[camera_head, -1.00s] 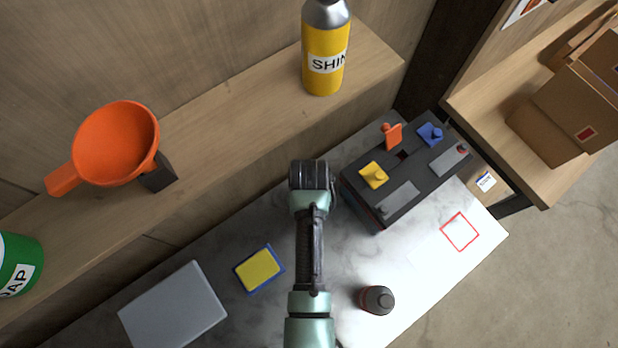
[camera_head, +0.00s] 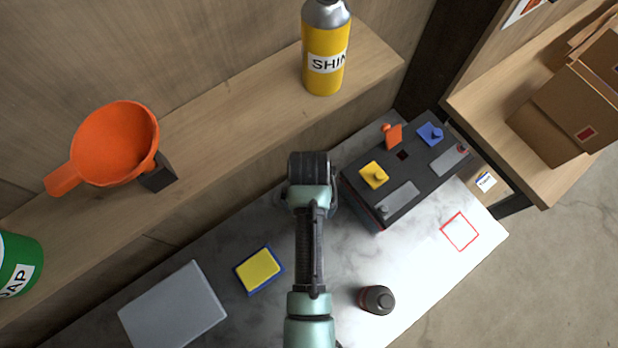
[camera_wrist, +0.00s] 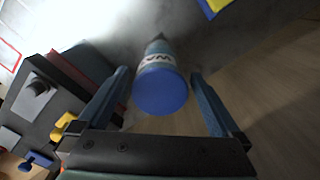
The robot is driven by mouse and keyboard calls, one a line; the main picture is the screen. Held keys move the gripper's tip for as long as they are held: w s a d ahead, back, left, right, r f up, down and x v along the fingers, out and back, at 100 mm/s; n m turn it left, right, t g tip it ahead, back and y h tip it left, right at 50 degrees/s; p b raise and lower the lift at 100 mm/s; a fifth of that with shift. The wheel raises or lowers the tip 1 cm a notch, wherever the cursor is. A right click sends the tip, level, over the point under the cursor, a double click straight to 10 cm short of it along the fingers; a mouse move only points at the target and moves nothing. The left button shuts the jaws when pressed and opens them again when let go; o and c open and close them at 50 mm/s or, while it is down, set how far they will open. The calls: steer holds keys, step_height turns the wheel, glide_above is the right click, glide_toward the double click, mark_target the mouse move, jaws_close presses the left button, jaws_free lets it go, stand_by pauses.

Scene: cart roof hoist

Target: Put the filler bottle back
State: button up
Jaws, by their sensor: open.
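A bottle with a blue round end (camera_wrist: 161,91) and a white label reading "WA" shows in the wrist view, its blue end towards the camera and a narrow dark tip beyond. It is probably the filler bottle. My gripper (camera_wrist: 160,74) is open, with one finger on each side of it and visible gaps between. In the head view my arm hides the bottle. A red square outline (camera_head: 460,231) is marked on the bare marble top at the right. The dark battery (camera_head: 404,207) stands just right of my wrist, with yellow, orange and blue caps on top.
A dark bottle (camera_head: 377,300) stands near the front edge. A sponge (camera_head: 259,270) and a grey box (camera_head: 173,308) lie left of my arm. The shelf behind holds an orange funnel (camera_head: 115,143), a yellow can (camera_head: 326,58) and a green can (camera_head: 18,262). Cardboard boxes fill the side bench.

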step_height(320, 180, up, 9)
steer(key=shift+r+b, duration=0.15)
steer(key=shift+b, duration=0.15)
stand_by(0.5)
